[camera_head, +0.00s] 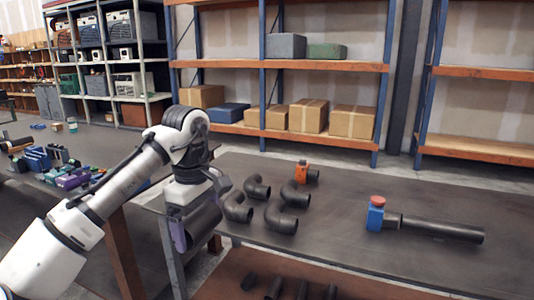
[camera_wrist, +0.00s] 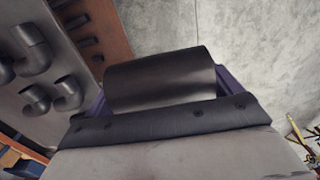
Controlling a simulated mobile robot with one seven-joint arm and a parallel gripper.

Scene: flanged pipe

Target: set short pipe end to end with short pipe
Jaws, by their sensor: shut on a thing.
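My gripper (camera_head: 198,230) is shut on a short dark pipe (camera_head: 205,222) and holds it in the air just off the left edge of the table. In the wrist view the held pipe (camera_wrist: 160,80) lies crosswise between the purple fingers of my gripper (camera_wrist: 165,92). Several other dark short pipes (camera_head: 274,287) lie apart on the brown lower shelf, and they also show in the wrist view (camera_wrist: 83,42). A longer dark pipe (camera_head: 445,229) lies on the table at the right, with a narrower part towards a blue valve (camera_head: 375,216); I cannot tell whether they are joined.
Several dark pipe elbows (camera_head: 258,188) and an orange fitting (camera_head: 302,171) stand on the grey table (camera_head: 340,240). The table front between the elbows and the blue valve is clear. Another bench (camera_head: 85,200) with small coloured parts is at the left. Shelving (camera_head: 320,65) stands behind.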

